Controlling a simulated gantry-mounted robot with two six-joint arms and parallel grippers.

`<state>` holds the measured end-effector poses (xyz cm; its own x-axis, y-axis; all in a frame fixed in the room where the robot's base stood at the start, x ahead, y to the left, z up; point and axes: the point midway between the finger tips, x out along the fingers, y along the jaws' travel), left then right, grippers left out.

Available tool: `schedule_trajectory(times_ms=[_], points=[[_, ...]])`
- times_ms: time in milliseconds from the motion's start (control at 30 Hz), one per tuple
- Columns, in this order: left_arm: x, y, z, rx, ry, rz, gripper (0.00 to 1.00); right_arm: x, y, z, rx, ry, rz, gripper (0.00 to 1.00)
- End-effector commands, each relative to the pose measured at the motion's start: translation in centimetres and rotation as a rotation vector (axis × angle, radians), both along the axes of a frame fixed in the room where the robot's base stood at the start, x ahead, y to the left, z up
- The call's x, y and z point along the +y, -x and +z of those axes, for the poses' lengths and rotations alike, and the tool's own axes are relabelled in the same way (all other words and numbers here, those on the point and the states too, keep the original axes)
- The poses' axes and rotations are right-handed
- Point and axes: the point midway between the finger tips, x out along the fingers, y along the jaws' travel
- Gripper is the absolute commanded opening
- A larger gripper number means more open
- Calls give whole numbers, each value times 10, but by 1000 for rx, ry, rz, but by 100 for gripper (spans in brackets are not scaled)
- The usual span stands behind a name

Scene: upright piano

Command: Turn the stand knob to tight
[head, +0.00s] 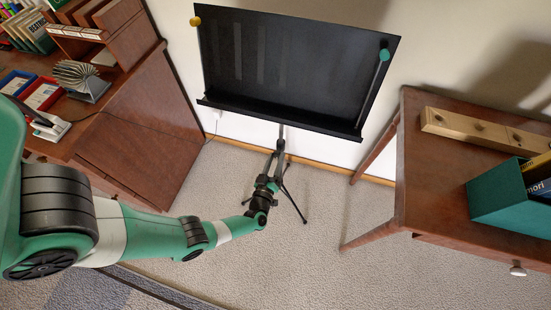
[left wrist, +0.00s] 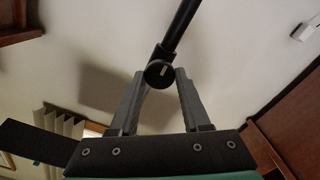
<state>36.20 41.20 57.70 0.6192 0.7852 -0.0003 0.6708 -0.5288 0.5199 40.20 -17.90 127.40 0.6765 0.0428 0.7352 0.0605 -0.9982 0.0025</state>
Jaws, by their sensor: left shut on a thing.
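The black music stand (head: 290,65) stands on the carpet against the wall, with its wide desk on top and thin legs below. Its stand knob (left wrist: 159,73) is round and black with a short pale mark, beside the pole (left wrist: 181,27). My left gripper (head: 271,185) is at the lower part of the stand's pole. In the left wrist view its two grey fingers (left wrist: 160,78) close on the knob from both sides. The knob is hidden or too small to make out in the head view. My right gripper is not in view.
A brown desk (head: 140,140) with books and small items stands at the left. A wooden table (head: 430,185) at the right carries a teal box (head: 505,205) and a wooden board (head: 480,130). A yellow knob-like piece (head: 196,21) and a teal one (head: 384,55) sit on the stand's desk. Carpet is clear in front.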

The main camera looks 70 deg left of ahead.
Motion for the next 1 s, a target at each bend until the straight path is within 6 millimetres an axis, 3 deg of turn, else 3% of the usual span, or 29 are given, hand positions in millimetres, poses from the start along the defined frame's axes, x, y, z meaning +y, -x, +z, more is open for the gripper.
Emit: schedule_trajectory(times_ms=[567,600,700,767,1000], points=[[0,-1,2,27,-27,0,0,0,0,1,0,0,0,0],[0,-1,2,27,-27,0,50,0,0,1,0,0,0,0],[0,0,1,27,-26,0,68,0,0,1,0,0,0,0],[0,-1,1,27,-25,1,77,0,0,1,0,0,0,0],[0,0,0,28,-24,0,77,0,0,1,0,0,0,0]])
